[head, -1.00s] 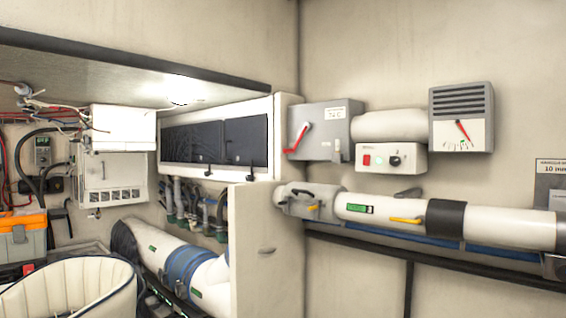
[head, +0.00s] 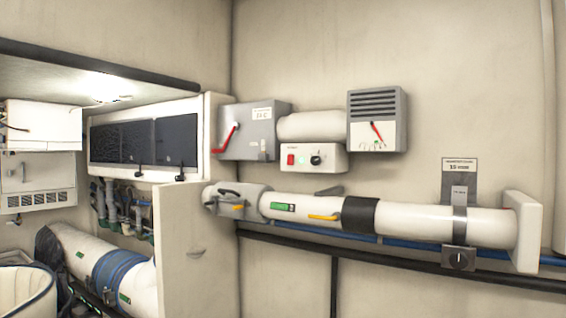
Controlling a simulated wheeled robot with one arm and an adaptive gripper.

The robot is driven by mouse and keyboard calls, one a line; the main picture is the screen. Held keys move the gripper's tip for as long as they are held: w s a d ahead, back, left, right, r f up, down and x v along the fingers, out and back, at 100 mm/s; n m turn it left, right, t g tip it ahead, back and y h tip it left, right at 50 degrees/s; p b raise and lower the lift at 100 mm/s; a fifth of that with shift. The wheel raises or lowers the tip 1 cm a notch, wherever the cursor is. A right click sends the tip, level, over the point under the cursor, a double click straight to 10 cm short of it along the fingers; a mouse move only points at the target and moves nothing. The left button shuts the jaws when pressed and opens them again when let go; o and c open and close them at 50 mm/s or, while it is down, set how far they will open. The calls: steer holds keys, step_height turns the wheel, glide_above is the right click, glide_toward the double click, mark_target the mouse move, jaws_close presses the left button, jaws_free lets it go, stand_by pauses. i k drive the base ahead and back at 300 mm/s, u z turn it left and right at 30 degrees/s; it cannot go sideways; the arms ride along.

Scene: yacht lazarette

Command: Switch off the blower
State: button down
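A white control box (head: 314,157) is on the back wall right of centre. It has a red rocker switch (head: 291,160), a small green spot and a black round knob (head: 316,160). The switch position is too small to tell. A pale cylinder (head: 310,126), perhaps the blower body, sits just above the box. A grey box (head: 246,132) with a red lever (head: 226,138) is to its left. A grey vented gauge box (head: 377,120) with a red needle is to its right. My gripper is not in view.
A cream partition (head: 190,255) stands at centre left. A white cushioned seat (head: 28,290) is at lower left. A low overhang (head: 60,85) covers the left side.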

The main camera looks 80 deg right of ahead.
mark_target(290, 157)
steer(key=k, duration=0.5)
steer(key=z, duration=1.25)
